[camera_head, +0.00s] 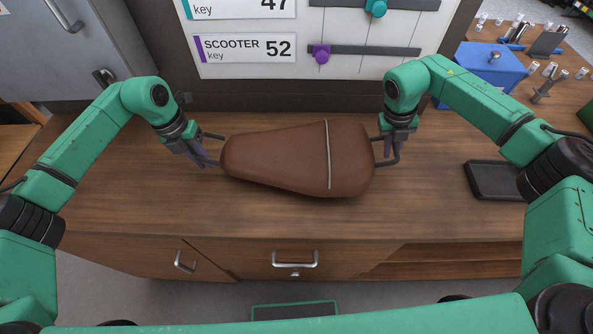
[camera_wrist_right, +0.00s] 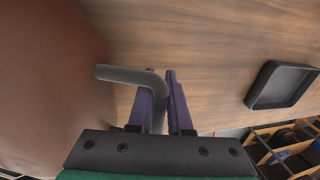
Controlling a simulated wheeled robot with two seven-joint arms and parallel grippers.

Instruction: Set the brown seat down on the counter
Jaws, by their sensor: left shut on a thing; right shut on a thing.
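The brown seat (camera_head: 285,160), with a pale strap across it, lies level over the wooden counter (camera_head: 130,205), its narrow end to the left. I cannot tell whether it touches the counter or hovers just above it. My left gripper (camera_head: 204,152) is shut on the dark bar at the seat's narrow end. My right gripper (camera_head: 391,148) is shut on the dark bar at its wide end. In the right wrist view, this bent grey bar (camera_wrist_right: 130,76) passes between the purple fingers (camera_wrist_right: 165,100), beside the brown seat side (camera_wrist_right: 50,75). The seat's underside is hidden.
A black tray (camera_head: 495,181) lies on the counter to the right. A blue box (camera_head: 490,66) and small metal parts stand at the back right. A white panel (camera_head: 245,50) rises behind the seat. Bare counter lies left and in front.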

